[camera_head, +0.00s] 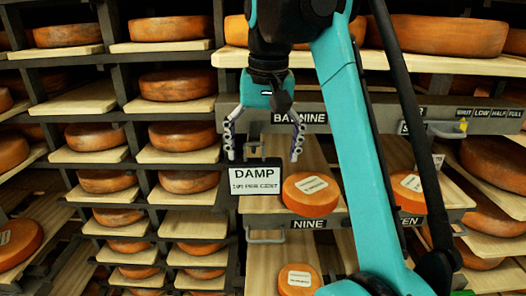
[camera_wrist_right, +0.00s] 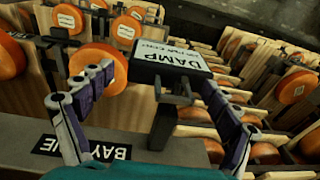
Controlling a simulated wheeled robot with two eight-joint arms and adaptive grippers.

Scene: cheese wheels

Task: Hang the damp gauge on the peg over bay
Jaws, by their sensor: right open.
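The damp gauge (camera_head: 268,181), a white plate lettered DAMP, is upright below the BAY NINE label (camera_head: 300,118), near the dark front rail. In the right wrist view the gauge (camera_wrist_right: 170,62) is at the outer end of a dark bracket (camera_wrist_right: 168,112) that reaches to the rail; I cannot tell which part is the peg. My right gripper (camera_head: 263,156) is open, its fingers spread on either side of the bracket, apart from it; it also shows in the wrist view (camera_wrist_right: 158,82). My left gripper is out of view.
An orange cheese wheel (camera_head: 311,192) sits on a board just right of the gauge. Shelves of cheese wheels fill the left. A label strip with LOW, HALF and FULL (camera_head: 489,113) is at the right. My right arm crosses the right half and hides shelves.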

